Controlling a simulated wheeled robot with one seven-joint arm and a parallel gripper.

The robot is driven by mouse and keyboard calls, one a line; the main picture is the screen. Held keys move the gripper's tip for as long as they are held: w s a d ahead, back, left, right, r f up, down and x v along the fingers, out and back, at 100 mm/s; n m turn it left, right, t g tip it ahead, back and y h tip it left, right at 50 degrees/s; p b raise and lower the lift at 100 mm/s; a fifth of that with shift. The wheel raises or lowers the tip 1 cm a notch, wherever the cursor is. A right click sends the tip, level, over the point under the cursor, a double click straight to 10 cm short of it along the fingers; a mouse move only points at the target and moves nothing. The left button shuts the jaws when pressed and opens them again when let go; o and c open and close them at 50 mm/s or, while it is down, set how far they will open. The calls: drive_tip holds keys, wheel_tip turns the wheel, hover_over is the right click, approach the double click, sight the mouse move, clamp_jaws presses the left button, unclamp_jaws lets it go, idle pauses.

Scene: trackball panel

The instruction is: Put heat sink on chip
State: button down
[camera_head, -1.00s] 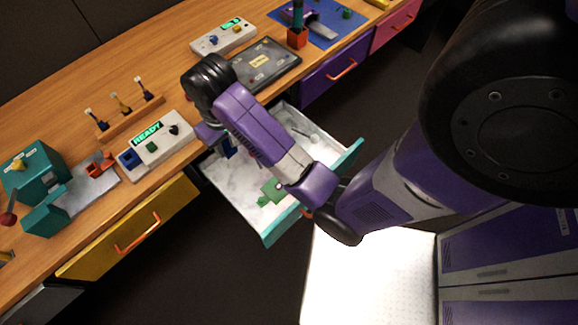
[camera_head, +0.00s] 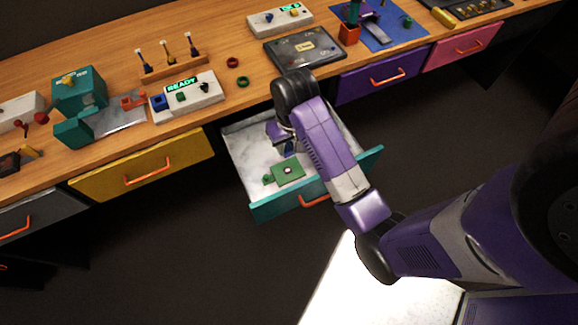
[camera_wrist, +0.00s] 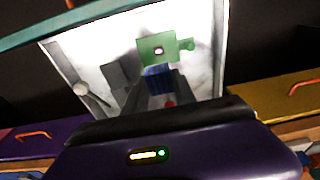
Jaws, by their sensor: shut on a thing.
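My gripper (camera_wrist: 157,88) is shut on a blue finned heat sink (camera_wrist: 158,78), which also shows partly behind my arm in the head view (camera_head: 289,148). The green circuit board (camera_wrist: 166,48) lies in the open drawer and also shows in the head view (camera_head: 284,173). A small pale chip (camera_wrist: 158,50) sits near its middle; the chip also shows in the head view (camera_head: 288,170). The heat sink is beside the chip in both views, not over it. Its exact height above the drawer floor is hard to tell.
The teal-fronted drawer (camera_head: 262,207) stands open, with a pale floor and raised walls. A grey rod-like thing (camera_wrist: 88,92) lies in it. Above is the wooden bench top (camera_head: 215,52) with a panel reading READY (camera_head: 207,101) and a dark tray (camera_head: 305,47).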

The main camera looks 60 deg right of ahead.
sight(287, 170)
wheel_tip(287, 170, down, 12)
drive_tip(key=shift+r+b, duration=0.1)
drive_tip(key=shift+b, duration=0.25)
drive_tip(key=shift+f, duration=0.2)
drive_tip(key=c, duration=1)
unclamp_jaws()
drive_tip(key=shift+r, duration=0.15)
drive_tip(key=r, duration=0.8)
drive_tip(key=s+a+r+p, duration=0.1)
drive_tip(key=r, duration=0.3)
drive_tip(key=shift+s, duration=0.1)
drive_tip(key=shift+d, duration=0.1)
